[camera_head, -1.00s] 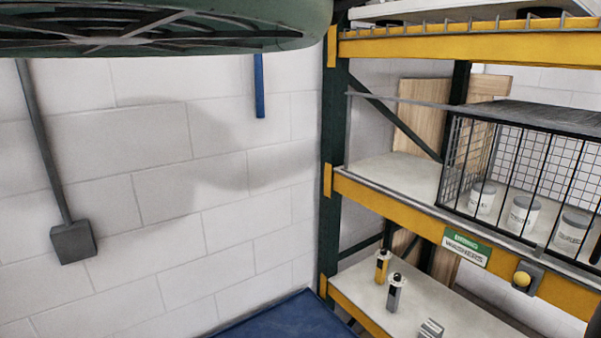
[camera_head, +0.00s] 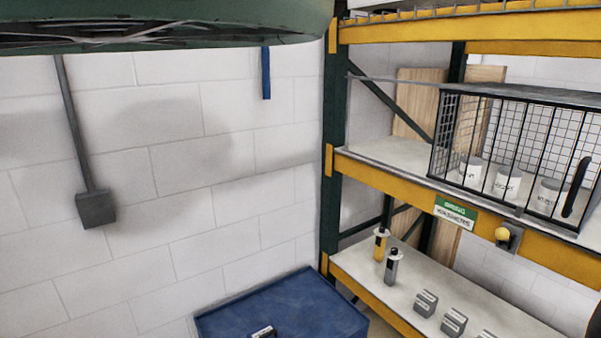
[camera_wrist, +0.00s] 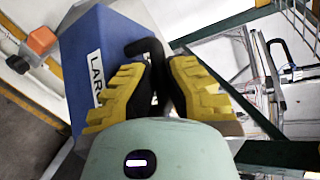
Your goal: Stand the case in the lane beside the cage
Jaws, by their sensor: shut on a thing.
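In the wrist view a blue case (camera_wrist: 100,52) with a white label reading "LARG…" hangs in my gripper (camera_wrist: 162,75). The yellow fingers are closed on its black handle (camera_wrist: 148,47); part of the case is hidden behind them. The black wire cage (camera_head: 500,150) stands on the middle shelf of the rack in the head view, with several white cans inside. The bare shelf strip (camera_head: 385,148) to the left of the cage looks clear. My gripper and the case do not show in the head view.
The rack has a dark green post (camera_head: 334,130) and yellow beams (camera_head: 390,190). A yellow knob (camera_head: 502,234) sits on the beam below the cage. The lower shelf (camera_head: 365,262) holds several small items. A blue surface (camera_head: 295,300) lies by the wall.

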